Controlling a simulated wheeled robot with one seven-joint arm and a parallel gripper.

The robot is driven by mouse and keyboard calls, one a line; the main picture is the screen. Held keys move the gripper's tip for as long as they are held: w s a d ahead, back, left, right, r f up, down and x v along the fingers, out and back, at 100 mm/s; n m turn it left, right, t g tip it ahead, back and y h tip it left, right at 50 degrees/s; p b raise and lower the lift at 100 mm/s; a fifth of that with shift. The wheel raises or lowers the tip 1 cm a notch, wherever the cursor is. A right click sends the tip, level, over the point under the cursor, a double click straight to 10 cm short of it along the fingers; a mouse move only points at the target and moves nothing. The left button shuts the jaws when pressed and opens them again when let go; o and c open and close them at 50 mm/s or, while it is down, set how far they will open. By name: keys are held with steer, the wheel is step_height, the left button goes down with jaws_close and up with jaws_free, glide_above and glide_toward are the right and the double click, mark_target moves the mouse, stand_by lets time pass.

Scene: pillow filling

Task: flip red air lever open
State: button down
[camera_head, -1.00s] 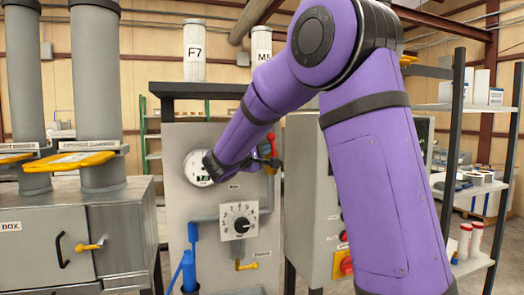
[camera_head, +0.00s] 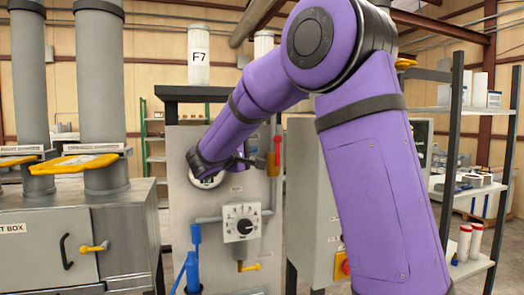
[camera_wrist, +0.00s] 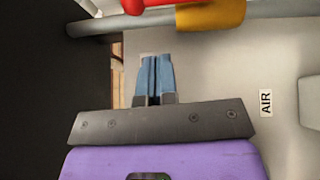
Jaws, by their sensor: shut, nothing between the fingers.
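The red air lever (camera_head: 277,150) is on a yellow valve body (camera_head: 272,166) on a vertical pipe at the panel's right side. It stands upright, roughly along the pipe. In the wrist view, part of the red lever (camera_wrist: 148,5) and the yellow valve body (camera_wrist: 212,14) show at the top edge, with the lever's far side cut off. My gripper (camera_wrist: 155,62) is shut and empty, its blue-grey fingertips together, apart from the lever and pipe. In the head view my gripper (camera_head: 246,161) is small and dark, just left of the valve.
An "AIR" label (camera_wrist: 266,103) is on the panel. Below the lever are a numbered dial (camera_head: 242,222) and a small yellow valve handle (camera_head: 249,267). A grey control cabinet (camera_head: 312,180) stands to the right.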

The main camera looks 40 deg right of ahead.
steer(key=v, duration=0.7)
steer(key=shift+a+r, duration=0.15)
steer(key=shift+a, duration=0.1)
steer(key=s+d+f+m+g+y, duration=0.1)
steer(key=s+f+y, duration=0.1)
steer(key=s, duration=0.4)
steer(key=s+d+f+g+y, duration=0.1)
steer(key=s+d+y, duration=0.15)
steer(key=s, duration=0.25)
steer(key=s+d+f+m+g+y, duration=0.1)
steer(key=s+f+g+y, duration=0.15)
steer(key=s, duration=0.35)
steer(key=s+a+f+m+t+y, duration=0.1)
steer(key=s+a+f+t+y, duration=0.1)
steer(key=s+a+y, duration=0.3)
steer(key=s+a+f+m+t+y, duration=0.1)
steer(key=s+a+y, duration=0.4)
steer(key=s, duration=0.6)
step_height(320, 180, down, 2)
steer(key=shift+f+t+y, duration=0.25)
steer(key=shift+t+y, duration=0.05)
steer(key=shift+t, duration=0.25)
steer(key=shift+s+a, duration=0.1)
steer(key=shift+a, duration=0.05)
